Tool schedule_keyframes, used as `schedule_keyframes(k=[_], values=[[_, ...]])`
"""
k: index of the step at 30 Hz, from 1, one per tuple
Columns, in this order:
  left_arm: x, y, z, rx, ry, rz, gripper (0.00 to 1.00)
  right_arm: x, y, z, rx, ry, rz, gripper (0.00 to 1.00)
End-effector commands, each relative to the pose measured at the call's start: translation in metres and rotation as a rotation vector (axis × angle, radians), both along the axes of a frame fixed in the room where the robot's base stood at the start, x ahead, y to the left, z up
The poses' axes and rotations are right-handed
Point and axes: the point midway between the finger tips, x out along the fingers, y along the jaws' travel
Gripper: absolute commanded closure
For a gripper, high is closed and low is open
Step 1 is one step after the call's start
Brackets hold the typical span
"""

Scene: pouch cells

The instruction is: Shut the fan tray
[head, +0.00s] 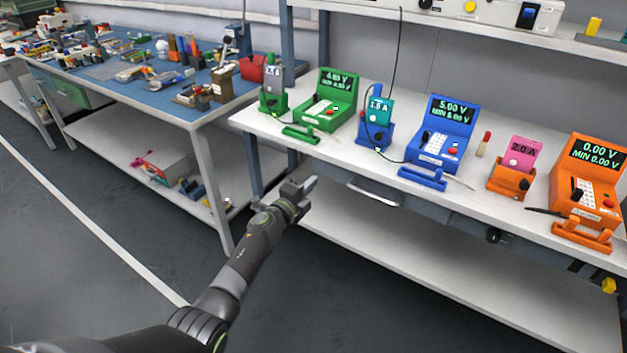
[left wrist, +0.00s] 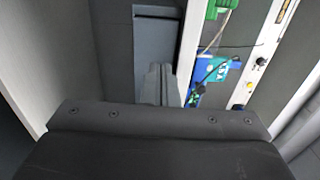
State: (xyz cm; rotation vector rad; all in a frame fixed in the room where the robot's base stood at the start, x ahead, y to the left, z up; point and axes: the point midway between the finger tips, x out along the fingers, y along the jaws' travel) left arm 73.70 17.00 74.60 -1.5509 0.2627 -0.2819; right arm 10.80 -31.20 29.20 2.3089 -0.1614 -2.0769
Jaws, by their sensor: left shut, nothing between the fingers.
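A grey drawer-like unit with a pale bar handle (head: 375,193) sits under the front edge of the right bench; I take it to be the fan tray, but no label shows. How far out it stands is unclear in the head view. My left gripper (head: 309,187) is shut and empty, left of the handle and apart from it, below the bench top. In the left wrist view the shut fingers (left wrist: 160,84) are in front of a blue-grey panel (left wrist: 155,45), probably part of that unit. My right gripper is not in view.
The right bench top (head: 345,148) carries green, blue and orange meters with small holders and cables near its front edge. A lower shelf (head: 400,240) lies below the unit. A cluttered blue-topped bench (head: 110,80) stands at the left. The floor (head: 90,270) is clear.

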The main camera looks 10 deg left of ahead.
Motion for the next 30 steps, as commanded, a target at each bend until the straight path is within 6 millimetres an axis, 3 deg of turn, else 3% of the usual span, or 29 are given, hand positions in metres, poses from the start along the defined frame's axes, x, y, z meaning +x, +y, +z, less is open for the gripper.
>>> schedule_keyframes(k=[12, 24, 27, 30], values=[[-0.063, 0.023, 0.000, 0.001, 0.003, 0.000, 1.00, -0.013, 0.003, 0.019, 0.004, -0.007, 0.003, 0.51], [-0.080, 0.029, -0.004, -0.005, 0.009, 0.003, 1.00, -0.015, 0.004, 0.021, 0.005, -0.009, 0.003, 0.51], [-0.088, 0.037, -0.023, -0.053, 0.064, 0.034, 1.00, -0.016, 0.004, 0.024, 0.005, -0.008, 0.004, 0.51], [-0.111, 0.055, -0.065, -0.164, 0.184, 0.112, 1.00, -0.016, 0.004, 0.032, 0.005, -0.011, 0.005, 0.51]])
